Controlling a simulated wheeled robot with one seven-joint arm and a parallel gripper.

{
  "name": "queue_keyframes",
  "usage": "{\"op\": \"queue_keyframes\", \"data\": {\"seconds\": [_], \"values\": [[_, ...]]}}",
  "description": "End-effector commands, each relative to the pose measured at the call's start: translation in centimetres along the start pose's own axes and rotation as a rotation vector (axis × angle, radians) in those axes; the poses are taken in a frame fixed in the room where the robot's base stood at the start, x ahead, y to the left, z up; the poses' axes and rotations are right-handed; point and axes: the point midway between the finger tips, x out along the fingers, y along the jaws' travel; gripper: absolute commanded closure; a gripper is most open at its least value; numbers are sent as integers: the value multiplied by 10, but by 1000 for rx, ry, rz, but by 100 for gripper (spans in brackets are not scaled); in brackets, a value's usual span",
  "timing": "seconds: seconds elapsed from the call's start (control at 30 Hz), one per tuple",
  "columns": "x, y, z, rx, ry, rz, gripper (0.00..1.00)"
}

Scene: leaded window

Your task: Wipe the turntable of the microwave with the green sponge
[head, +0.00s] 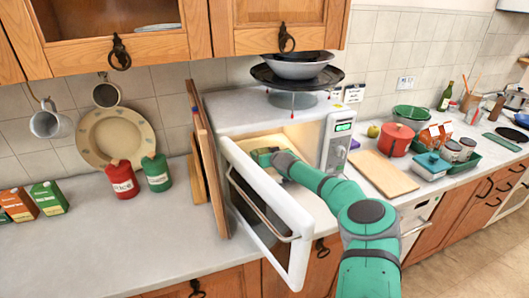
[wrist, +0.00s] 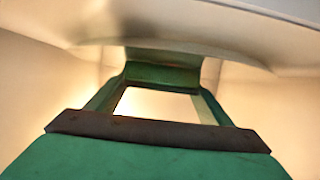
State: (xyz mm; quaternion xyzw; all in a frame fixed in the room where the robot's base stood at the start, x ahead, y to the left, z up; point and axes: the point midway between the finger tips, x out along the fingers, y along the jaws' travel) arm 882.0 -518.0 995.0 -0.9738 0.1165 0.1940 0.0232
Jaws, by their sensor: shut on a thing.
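The white microwave (head: 235,108) stands on the counter with its door (head: 262,203) swung open and its inside lit. My green arm reaches past the door into it. My gripper (head: 264,156) is inside the cavity and mostly hidden by my own wrist in the head view. In the wrist view its two fingers are shut on the green sponge (wrist: 160,74). A pale, curved disc edge, which looks like the turntable (wrist: 165,54), lies right at the sponge's far side. The sponge seems to meet it; firm contact cannot be told.
The open door stands close to my arm's left side. A dark tray with bowls (head: 297,70) sits on top of the microwave. Wooden boards (head: 208,150) lean on its left. A cutting board (head: 383,174) and red pot (head: 397,139) are to the right.

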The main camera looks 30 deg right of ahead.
Motion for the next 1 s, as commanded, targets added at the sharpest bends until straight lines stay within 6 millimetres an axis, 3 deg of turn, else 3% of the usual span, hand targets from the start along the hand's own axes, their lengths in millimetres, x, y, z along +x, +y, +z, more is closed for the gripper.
{"op": "queue_keyframes", "data": {"seconds": [1.0], "values": [[-54,2,22,0,0,2,45]]}}
